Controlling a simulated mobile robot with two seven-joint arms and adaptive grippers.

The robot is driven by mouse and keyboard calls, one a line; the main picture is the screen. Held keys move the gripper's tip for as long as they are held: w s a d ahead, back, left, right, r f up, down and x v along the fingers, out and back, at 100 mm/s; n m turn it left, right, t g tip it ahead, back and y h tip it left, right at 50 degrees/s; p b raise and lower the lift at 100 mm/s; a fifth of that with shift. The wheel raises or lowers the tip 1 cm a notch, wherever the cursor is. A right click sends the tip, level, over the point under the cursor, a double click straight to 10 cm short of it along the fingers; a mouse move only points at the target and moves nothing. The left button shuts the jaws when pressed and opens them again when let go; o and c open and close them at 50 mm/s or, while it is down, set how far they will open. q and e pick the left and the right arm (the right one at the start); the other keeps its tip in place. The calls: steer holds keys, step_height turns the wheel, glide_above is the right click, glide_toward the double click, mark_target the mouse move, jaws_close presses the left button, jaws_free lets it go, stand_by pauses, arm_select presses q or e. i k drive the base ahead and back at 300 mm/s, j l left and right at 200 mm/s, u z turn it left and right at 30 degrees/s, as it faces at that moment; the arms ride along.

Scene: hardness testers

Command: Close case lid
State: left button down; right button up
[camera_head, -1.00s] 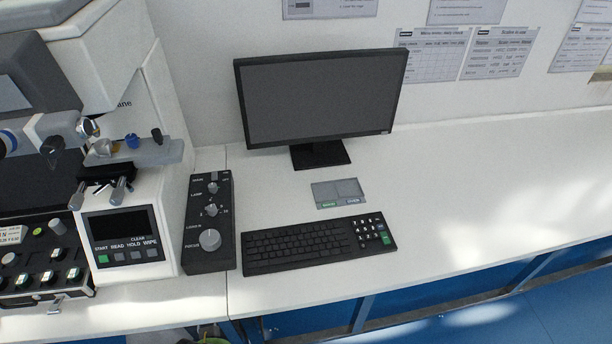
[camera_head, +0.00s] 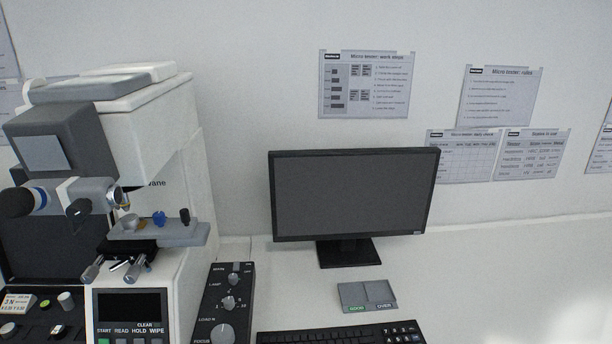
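A black case (camera_head: 62,330) with knobs and a small label stands at the lower left, cut off by the frame's edges. A dark upright panel (camera_head: 50,240) rises behind it and looks like its raised lid. The tester's eyepiece and stage hide part of this panel, so I cannot tell its hinge or exact angle. Neither of my grippers is in view.
A white micro hardness tester (camera_head: 160,130) stands right beside the case, its parts reaching over it. A black control box (camera_head: 225,305), a monitor (camera_head: 350,195), a small grey tray (camera_head: 367,296) and a keyboard (camera_head: 340,335) follow. The bench (camera_head: 510,290) is clear at right.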

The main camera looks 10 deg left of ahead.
mark_target(36, 250)
steer(key=u, duration=1.8)
steer(key=j, duration=0.65)
steer(key=i+u, duration=0.05)
